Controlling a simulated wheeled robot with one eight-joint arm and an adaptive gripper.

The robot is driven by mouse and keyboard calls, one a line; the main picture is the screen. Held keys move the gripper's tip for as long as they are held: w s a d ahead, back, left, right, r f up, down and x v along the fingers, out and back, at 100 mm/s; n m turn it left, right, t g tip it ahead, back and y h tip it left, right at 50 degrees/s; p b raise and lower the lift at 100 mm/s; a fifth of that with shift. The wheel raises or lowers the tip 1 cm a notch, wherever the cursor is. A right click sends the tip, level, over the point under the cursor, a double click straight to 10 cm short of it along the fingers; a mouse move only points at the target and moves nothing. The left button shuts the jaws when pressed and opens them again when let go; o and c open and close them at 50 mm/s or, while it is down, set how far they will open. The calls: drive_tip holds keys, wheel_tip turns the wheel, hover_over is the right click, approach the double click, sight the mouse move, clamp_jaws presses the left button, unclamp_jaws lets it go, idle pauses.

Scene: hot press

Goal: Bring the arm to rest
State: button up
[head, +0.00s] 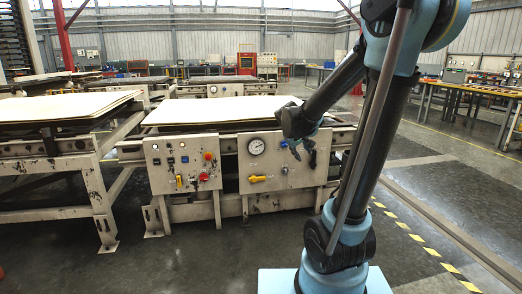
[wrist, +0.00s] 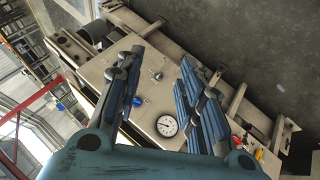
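My gripper (head: 303,152) hangs in front of the right control panel (head: 270,178) of the press in the head view. My arm rises at the right and bends down to it. In the wrist view, the two blue-padded fingers of my gripper (wrist: 160,62) are spread apart with nothing between them. The panel shows behind and between them, with a round gauge (wrist: 166,126) and a blue knob (wrist: 137,101). The gripper looks close to the panel; I cannot tell the exact gap. The gauge also shows in the head view (head: 256,147), left of the gripper.
A yellow handle (head: 257,179) sits below the gauge. The left panel (head: 160,177) carries a red knob (head: 203,177) and several buttons. A pale sheet (head: 215,111) lies on the press. Another press table (head: 60,165) stands left. Open floor (head: 450,185) lies right, beyond my arm.

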drive_tip(key=s+d+f+m+g+y, duration=0.1)
drive_tip(key=s+f, duration=0.3)
drive_tip(key=s, duration=1.1)
drive_tip(key=s+f+m+g+y, duration=0.3)
drive_tip(key=s+f, duration=0.2)
drive_tip(key=s, duration=1.1)
drive_tip(key=shift+d+f+g, duration=0.3)
drive_tip(key=shift+d+g, duration=0.05)
drive_tip(key=shift+g, duration=0.05)
drive_tip(key=shift+w+f, duration=0.2)
drive_tip(key=shift+w, duration=0.25)
